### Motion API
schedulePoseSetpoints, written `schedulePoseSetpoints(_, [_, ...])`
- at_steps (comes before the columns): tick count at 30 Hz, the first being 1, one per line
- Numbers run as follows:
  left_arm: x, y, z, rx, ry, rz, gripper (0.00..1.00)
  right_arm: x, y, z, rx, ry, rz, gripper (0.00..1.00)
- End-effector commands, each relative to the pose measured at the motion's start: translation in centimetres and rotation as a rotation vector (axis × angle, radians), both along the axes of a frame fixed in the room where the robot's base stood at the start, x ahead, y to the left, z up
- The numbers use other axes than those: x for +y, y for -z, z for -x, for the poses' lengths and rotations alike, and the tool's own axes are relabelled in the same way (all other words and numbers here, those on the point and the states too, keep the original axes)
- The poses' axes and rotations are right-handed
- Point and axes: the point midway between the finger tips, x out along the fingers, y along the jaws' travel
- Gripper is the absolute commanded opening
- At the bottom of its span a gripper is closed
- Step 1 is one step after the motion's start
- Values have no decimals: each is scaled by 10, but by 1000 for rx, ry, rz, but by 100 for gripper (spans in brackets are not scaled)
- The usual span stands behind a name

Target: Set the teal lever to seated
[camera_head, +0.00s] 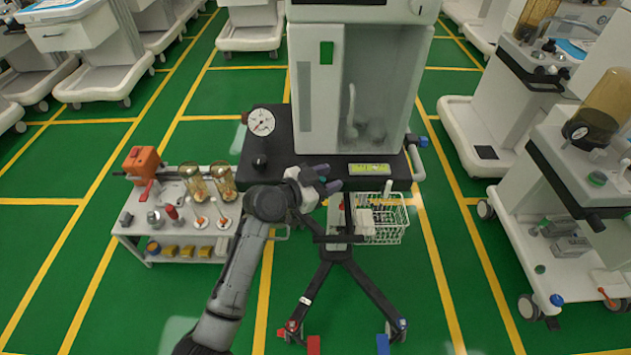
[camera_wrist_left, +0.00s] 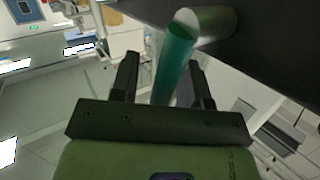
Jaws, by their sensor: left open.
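The teal lever (camera_wrist_left: 174,62) shows in the left wrist view as a teal rod hanging from a pale round hub (camera_wrist_left: 214,22) under a dark edge. It runs down between the two dark fingers of my left gripper (camera_wrist_left: 160,72), which is open. A gap shows on the lever's left side; I cannot tell whether the right finger touches it. In the head view my left gripper (camera_head: 326,181) is at the front edge of the anaesthesia cart (camera_head: 280,165), and the lever is hidden or too small to make out. My right gripper is not in view.
A pressure gauge (camera_head: 260,122) and a lit green display (camera_head: 369,168) are on the cart. A white wire basket (camera_head: 386,232) hangs right of my gripper. A low side table (camera_head: 190,258) with vaporizers and small parts stands left.

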Motion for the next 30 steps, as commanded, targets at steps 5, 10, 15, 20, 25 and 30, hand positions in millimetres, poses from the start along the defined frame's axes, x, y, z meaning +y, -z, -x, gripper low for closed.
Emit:
schedulePoseSetpoints(5, [18, -6, 11, -2, -2, -3, 42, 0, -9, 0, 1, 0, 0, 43])
schedulePoseSetpoints(10, [45, -13, 31, -1, -2, -4, 42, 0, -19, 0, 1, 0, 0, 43])
schedulePoseSetpoints(15, [72, -20, 49, -1, -2, -4, 42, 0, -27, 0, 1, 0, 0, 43])
schedulePoseSetpoints(20, [91, -24, 63, 0, -1, -4, 42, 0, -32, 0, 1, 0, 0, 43])
schedulePoseSetpoints(25, [104, -26, 72, 0, -1, -2, 42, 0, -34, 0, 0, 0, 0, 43])
schedulePoseSetpoints(30, [109, -28, 76, 0, 0, -1, 42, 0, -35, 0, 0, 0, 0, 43])
